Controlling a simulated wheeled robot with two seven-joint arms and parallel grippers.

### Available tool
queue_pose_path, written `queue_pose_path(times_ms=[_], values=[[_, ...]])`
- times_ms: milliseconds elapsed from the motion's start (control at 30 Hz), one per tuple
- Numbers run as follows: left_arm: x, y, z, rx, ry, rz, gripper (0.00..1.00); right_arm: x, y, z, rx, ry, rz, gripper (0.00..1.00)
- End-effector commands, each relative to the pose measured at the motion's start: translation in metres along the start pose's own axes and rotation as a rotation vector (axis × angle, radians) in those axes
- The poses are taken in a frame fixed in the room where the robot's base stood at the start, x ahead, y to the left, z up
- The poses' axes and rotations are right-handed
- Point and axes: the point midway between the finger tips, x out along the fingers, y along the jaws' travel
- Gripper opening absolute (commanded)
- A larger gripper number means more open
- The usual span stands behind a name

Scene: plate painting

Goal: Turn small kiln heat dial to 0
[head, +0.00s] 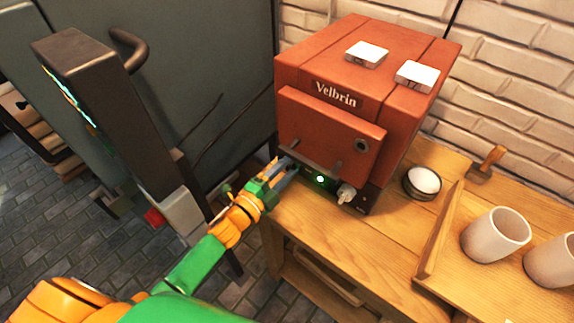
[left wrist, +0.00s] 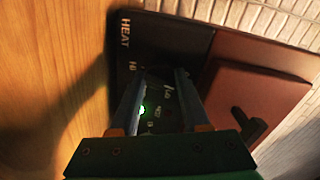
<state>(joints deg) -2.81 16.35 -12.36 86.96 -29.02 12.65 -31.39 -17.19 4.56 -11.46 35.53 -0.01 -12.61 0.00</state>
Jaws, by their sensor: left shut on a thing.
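The small kiln (head: 350,75) is a brick-red box lettered "Velbrin", standing on the wooden table with its door shut. Its dark control panel (head: 330,187) runs below the door, with a lit green light and a pale knob (head: 346,193) at its right end. My left gripper (head: 290,166) is at the panel's left part, shut on the heat dial. In the left wrist view, the fingers (left wrist: 160,88) reach onto the panel beside the "HEAT" and "HI" lettering (left wrist: 125,40). The dial is dark and mostly hidden between them; its setting cannot be read. My right gripper is not in view.
Two white blocks (head: 367,54) lie on the kiln. A round dish (head: 422,182) with white contents stands at its right, before a wooden tray (head: 442,232) with pale cups (head: 496,235). A large grey cabinet (head: 225,60) stands left. Bare tabletop lies in front of the kiln.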

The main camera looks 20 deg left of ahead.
Motion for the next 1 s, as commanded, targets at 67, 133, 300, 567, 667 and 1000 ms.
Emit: queue_pose_path(times_ms=[67, 133, 300, 567, 667, 1000], values=[[0.0004, -0.0023, -0.0007, -0.055, 0.001, -0.002, 0.00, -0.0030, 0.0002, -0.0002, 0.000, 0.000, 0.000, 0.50], [0.0004, -0.0025, -0.0008, -0.100, 0.002, -0.003, 0.00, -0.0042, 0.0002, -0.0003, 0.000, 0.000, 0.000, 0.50], [0.0004, -0.0022, -0.0006, -0.189, 0.002, -0.003, 0.00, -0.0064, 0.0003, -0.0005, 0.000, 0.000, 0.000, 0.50], [0.0005, -0.0023, -0.0007, -0.265, 0.003, -0.003, 0.00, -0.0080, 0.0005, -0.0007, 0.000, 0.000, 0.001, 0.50], [0.0006, -0.0022, -0.0007, -0.276, 0.003, -0.003, 0.00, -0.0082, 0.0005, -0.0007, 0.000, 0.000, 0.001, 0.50], [0.0006, -0.0024, -0.0006, -0.281, 0.003, -0.004, 0.00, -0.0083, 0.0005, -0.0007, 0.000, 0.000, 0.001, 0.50]])
